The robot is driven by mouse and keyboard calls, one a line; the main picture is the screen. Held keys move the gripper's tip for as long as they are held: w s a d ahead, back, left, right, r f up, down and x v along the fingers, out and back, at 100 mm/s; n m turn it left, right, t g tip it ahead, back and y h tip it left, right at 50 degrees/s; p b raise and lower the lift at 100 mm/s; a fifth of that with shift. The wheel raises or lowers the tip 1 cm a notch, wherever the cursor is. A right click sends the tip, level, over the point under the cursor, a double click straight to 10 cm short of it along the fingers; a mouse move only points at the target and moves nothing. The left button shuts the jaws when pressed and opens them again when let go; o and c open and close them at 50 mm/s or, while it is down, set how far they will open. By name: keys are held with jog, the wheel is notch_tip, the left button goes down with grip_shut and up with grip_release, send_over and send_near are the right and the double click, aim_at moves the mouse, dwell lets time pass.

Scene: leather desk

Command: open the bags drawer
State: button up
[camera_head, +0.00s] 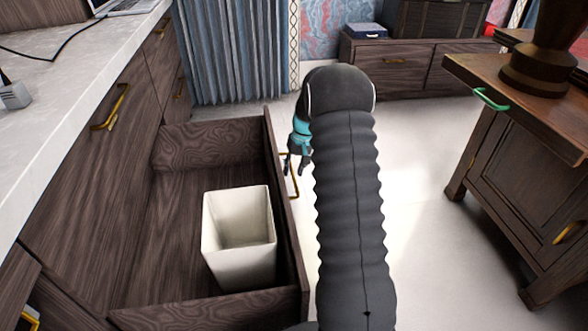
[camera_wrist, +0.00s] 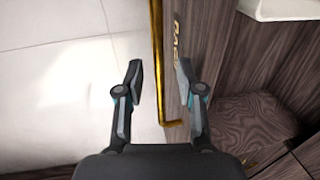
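The dark wood drawer (camera_head: 283,215) stands pulled well out of the cabinet on the left in the head view. Gold lettering (camera_wrist: 178,45) on its front in the wrist view seems to read "BAGS". Its brass bar handle (camera_head: 295,186) is on the outer face and also runs down the wrist view (camera_wrist: 157,50). My gripper (camera_head: 295,172) is at the handle, fingers pointing down. In the wrist view my gripper (camera_wrist: 158,68) is open, with the handle between its spread fingers in the picture. Contact cannot be told. My arm hides part of the front.
A white bin (camera_head: 238,240) stands inside the drawer. The pale countertop (camera_head: 60,75) lies above the cabinet.

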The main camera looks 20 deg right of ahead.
notch_tip(320, 180, up, 12)
jog(key=d, duration=0.2)
jog(key=shift+s+f, duration=0.2)
jog(key=shift+s, duration=0.1)
jog(key=shift+d, duration=0.15)
jog(key=s+a+f+m, duration=0.1)
jog(key=s+f, duration=0.2)
jog(key=s, duration=0.2)
jog(key=s+a+r+n+t+p, duration=0.1)
jog(key=s+a+r, duration=0.5)
jog(key=s, duration=0.4)
jog(key=s+a+r+n+t+h+p, duration=0.1)
jog(key=s+a+r+t, duration=0.1)
jog(key=s+a+r, duration=0.4)
jog(key=s+a+r+n+t+h+p, duration=0.1)
jog(key=s+a+r, duration=0.6)
jog(key=s, duration=0.8)
jog(key=shift+s+r+n+t+p, duration=0.3)
jog(key=shift+r+n+t, duration=0.1)
jog(key=shift+r+t, duration=0.1)
